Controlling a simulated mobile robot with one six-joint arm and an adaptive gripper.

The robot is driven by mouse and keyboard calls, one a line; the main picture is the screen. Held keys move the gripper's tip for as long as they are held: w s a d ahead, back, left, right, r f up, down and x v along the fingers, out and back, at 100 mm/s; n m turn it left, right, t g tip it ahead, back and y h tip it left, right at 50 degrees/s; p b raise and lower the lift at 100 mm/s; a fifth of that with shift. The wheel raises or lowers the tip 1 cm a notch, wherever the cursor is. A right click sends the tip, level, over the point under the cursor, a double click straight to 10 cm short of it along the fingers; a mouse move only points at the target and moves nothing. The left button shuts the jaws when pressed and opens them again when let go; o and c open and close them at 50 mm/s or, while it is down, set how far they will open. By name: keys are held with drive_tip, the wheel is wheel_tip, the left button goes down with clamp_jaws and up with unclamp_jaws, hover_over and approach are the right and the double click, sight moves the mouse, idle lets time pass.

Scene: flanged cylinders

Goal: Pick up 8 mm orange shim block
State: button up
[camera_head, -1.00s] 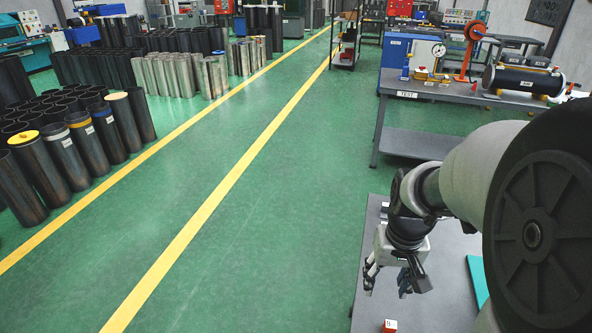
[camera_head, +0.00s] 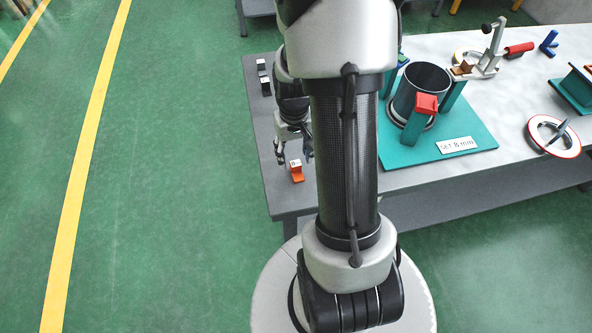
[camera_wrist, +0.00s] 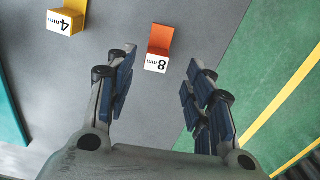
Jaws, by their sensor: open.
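The orange shim block (camera_head: 297,173) stands near the left front edge of the grey table. In the wrist view the same orange block (camera_wrist: 160,40) shows a white face marked "8 mm". It lies ahead of the fingertips, between the lines of the two fingers. My gripper (camera_wrist: 158,85) is open and empty, with blue pads on both fingers. In the head view my gripper (camera_head: 292,155) hangs just beyond the orange block in the picture, partly hidden by my arm. I cannot tell its exact height above the table.
A yellow block marked "4 mm" (camera_wrist: 68,17) lies left of the orange one. Two small dark blocks with white faces (camera_head: 264,76) stand near the table's left edge. A teal plate (camera_head: 470,133) holds a dark cylinder (camera_head: 424,80) and a "SET 8 mm" card (camera_head: 457,145).

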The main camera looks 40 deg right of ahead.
sight(296, 165)
drive_tip(key=f, duration=0.2)
drive_tip(key=f+b, duration=0.2)
drive_tip(key=f, duration=0.1)
drive_tip(key=shift+s+d+f, duration=0.1)
drive_tip(key=shift+s+f, duration=0.15)
drive_tip(key=shift+f, duration=0.05)
drive_tip(key=shift+r, duration=0.1)
drive_tip(key=shift+c, duration=0.2)
clamp_jaws()
drive_tip(key=shift+r, duration=0.1)
wheel_tip(296, 165, up, 20)
drive_tip(key=p, duration=0.6)
